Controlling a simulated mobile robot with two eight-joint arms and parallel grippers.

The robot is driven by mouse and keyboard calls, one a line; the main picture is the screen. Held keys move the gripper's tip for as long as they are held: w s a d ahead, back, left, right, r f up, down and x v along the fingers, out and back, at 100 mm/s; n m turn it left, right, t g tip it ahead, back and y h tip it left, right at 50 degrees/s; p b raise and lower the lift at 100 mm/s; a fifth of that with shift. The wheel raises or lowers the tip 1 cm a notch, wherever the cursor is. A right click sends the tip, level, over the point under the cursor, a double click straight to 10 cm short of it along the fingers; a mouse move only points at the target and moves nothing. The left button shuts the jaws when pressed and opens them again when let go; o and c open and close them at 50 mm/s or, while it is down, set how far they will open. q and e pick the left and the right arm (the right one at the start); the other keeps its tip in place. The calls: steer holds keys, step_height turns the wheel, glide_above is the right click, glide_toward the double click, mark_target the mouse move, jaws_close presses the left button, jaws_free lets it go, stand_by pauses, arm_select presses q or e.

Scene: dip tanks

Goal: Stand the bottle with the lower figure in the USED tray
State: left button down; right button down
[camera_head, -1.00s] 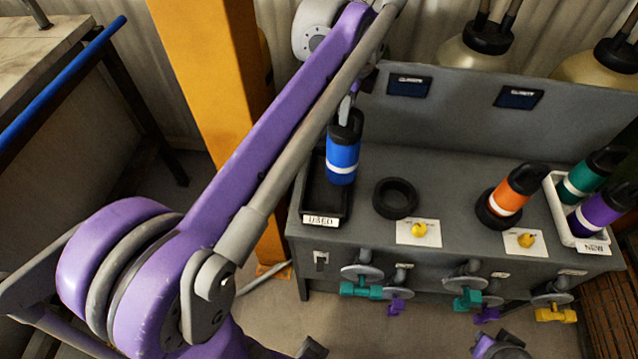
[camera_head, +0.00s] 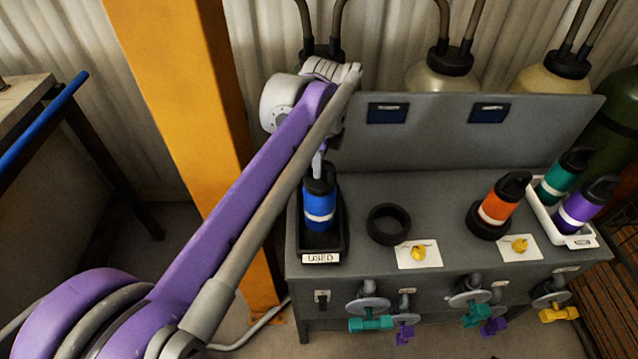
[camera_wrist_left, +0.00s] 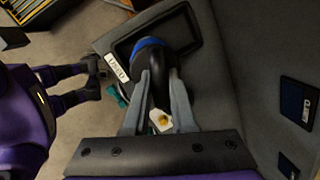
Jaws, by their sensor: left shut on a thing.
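The blue bottle (camera_head: 319,207) with a white band and black cap is upright within the black USED tray (camera_head: 341,246) at the left of the grey bench. I cannot tell whether its base touches the tray floor. My left gripper (camera_head: 318,168) is shut on its cap from above. The left wrist view shows the fingers (camera_wrist_left: 160,100) around the black cap, with the blue body (camera_wrist_left: 148,43) over the tray (camera_wrist_left: 122,47). Two displays (camera_head: 387,113) (camera_head: 489,113) have unreadable figures.
An empty black ring (camera_head: 389,224) is right of the tray. An orange bottle (camera_head: 497,207) stands in another ring. Green (camera_head: 560,177) and purple (camera_head: 580,208) bottles lean in the white NEW tray (camera_head: 545,222). Valves line the bench front; a yellow post (camera_head: 190,110) stands left.

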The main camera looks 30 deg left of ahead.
arm_select(q)
steer(key=shift+f, duration=2.2)
steer(key=shift+f, duration=0.15)
steer(key=c, duration=0.7)
jaws_free()
steer(key=shift+c, duration=0.2)
step_height(320, 180, up, 12)
steer(key=s+d, duration=0.1)
steer(key=s, duration=0.1)
steer(key=s+d+f+n+t, duration=0.2)
steer(key=s+d+f+n, duration=0.1)
steer(key=s+f+n, duration=0.5)
steer(key=s+d+f+n+t+h, duration=0.1)
steer(key=s+d+f+n, duration=0.3)
steer(key=s+f+n, duration=0.4)
step_height(320, 180, down, 5)
steer(key=shift+s+d+f+t+p, duration=0.2)
steer(key=shift+s+d+t+p, duration=0.15)
steer(key=shift+t, duration=0.15)
